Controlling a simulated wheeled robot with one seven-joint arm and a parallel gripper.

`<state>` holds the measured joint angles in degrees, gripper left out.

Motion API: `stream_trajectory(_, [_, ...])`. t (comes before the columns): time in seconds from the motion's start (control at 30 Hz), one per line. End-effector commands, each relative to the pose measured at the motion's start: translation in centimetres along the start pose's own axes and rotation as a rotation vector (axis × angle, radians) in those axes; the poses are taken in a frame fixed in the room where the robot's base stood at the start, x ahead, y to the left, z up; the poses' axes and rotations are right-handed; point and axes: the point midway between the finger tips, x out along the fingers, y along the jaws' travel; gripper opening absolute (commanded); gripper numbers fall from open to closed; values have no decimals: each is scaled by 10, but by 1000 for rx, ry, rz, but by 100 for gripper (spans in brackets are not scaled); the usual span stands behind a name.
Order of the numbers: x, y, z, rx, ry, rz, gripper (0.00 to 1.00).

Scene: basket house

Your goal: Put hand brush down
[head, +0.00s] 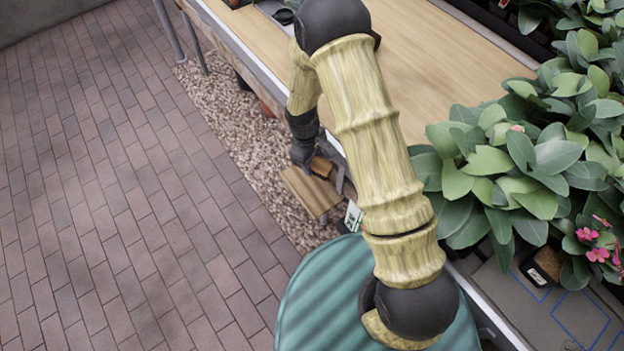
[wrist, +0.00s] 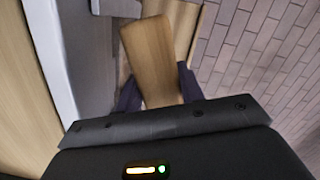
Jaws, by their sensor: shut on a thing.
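My gripper (head: 312,163) is low beside the long wooden table, on its paved side. In the wrist view, its two dark fingers (wrist: 158,90) are shut on a flat, light-brown wooden piece, which I take to be the hand brush (wrist: 152,50). The hand brush (head: 321,166) shows in the head view as a small wooden block by the fingertips. Its bristles are not visible. A larger wooden board (head: 312,193) is just beyond it; I cannot tell whether the two touch.
The light wooden tabletop (head: 440,60) has a pale edge beside my arm. Leafy plants (head: 500,165) with pink flowers (head: 597,245) crowd the right. A gravel strip (head: 255,150) runs under the table edge. The brick paving (head: 110,190) at left is clear.

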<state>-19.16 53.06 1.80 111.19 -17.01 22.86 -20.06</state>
Motion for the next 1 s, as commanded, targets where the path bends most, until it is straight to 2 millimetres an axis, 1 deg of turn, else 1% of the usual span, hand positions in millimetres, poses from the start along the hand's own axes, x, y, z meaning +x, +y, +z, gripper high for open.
stream_trajectory(0.03, [13, -1, -1, -1, -4, -3, 5])
stream_trajectory(0.1, [28, -1, -3, 0, -4, -2, 5])
stream_trajectory(0.2, [48, -1, -6, -1, -3, -1, 5])
stream_trajectory(0.3, [60, -1, -8, -1, -1, 0, 5])
stream_trajectory(0.4, [64, 0, -9, 0, 0, 1, 5])
stream_trajectory(0.67, [64, 0, -9, 0, 0, 0, 5])
stream_trajectory(0.77, [73, -1, -10, -1, -2, -1, 5])
stream_trajectory(0.9, [93, -1, -13, -1, -2, -1, 5])
stream_trajectory(1.0, [101, -1, -14, -1, -1, 0, 5])
